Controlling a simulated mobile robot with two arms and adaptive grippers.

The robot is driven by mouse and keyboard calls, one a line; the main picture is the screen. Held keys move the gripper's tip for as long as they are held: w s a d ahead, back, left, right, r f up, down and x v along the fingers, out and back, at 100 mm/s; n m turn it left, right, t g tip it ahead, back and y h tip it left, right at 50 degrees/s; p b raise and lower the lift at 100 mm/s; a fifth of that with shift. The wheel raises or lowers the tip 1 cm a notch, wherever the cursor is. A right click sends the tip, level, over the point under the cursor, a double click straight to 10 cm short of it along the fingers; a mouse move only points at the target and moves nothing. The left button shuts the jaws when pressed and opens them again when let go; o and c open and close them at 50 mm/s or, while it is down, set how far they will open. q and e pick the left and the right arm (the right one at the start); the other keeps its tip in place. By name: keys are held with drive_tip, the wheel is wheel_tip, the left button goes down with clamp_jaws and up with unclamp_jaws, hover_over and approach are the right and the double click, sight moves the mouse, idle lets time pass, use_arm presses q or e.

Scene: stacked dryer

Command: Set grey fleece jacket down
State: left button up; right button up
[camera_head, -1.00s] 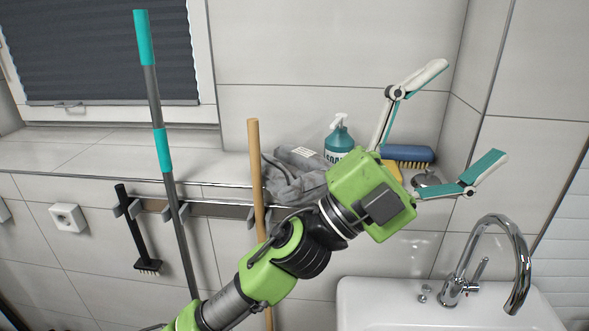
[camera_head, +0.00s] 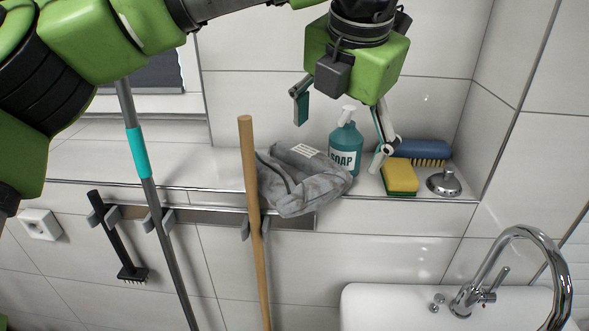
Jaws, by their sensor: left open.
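The grey fleece jacket (camera_head: 305,182) lies crumpled on the tiled ledge (camera_head: 430,192), left of the soap bottle, with its front part reaching over the ledge's edge. A pale label shows on top of it. My left gripper (camera_head: 340,138) is open and points down above the ledge. Its left finger is above the jacket and its right finger is beside the yellow sponge. Nothing is held between the fingers. My right gripper is not in view.
A teal soap bottle (camera_head: 345,148), yellow sponge (camera_head: 399,176), blue brush (camera_head: 424,152) and metal plug (camera_head: 443,182) crowd the ledge. A wooden pole (camera_head: 252,200) stands in front of the jacket. The sink (camera_head: 400,305) and tap (camera_head: 510,240) are lower right.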

use_arm(q)
drive_tip(key=a, duration=0.1)
drive_tip(key=p, duration=0.2)
hover_over(318, 177)
drive_tip(key=s, duration=0.3)
drive_tip(key=shift+y, duration=0.3)
drive_tip(key=f, duration=0.7)
drive_tip(key=shift+w+d, duration=0.2)
drive_tip(key=shift+d, duration=0.15)
drive_tip(key=shift+w+f+p, duration=0.1)
drive_tip(key=shift+p, duration=0.45)
drive_tip(key=p+x, duration=0.1)
drive_tip(key=x, duration=0.1)
drive_tip(key=p+x, duration=0.1)
drive_tip(key=x, duration=0.1)
drive_tip(key=shift+w+a+p, duration=0.25)
drive_tip(key=shift+w+p, duration=0.05)
drive_tip(key=shift+w, duration=0.05)
drive_tip(key=shift+f, duration=0.25)
drive_tip(key=c, duration=0.5)
drive_tip(key=shift+r, duration=0.1)
clamp_jaws()
